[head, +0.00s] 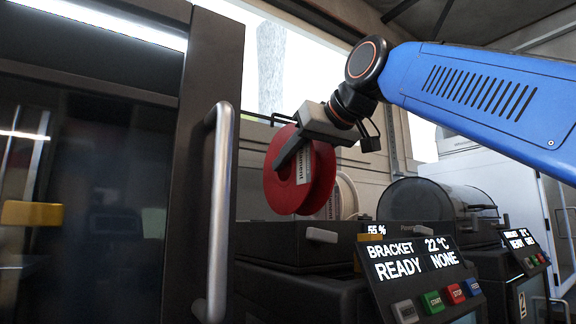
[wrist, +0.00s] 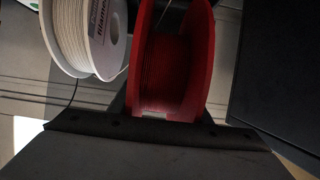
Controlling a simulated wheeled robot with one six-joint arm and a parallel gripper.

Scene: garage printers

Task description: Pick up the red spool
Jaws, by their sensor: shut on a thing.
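The red spool (head: 278,186) is in my gripper (head: 293,157), in the middle of the head view. A grey finger lies across its face, and my gripper is shut on it. The spool looks upright, above or at the dark box top on the printer; whether it touches that top I cannot tell. In the wrist view the red spool (wrist: 203,60) fills the upper middle, with dark red filament between its flanges. The far finger is hidden in the head view.
A white spool (head: 346,196) stands just behind the red one and shows beside it in the wrist view (wrist: 72,35). A printer with a READY screen (head: 415,260) is below. A dark cabinet door with a metal handle (head: 219,210) is close on the left. A clear-domed unit (head: 425,200) is right.

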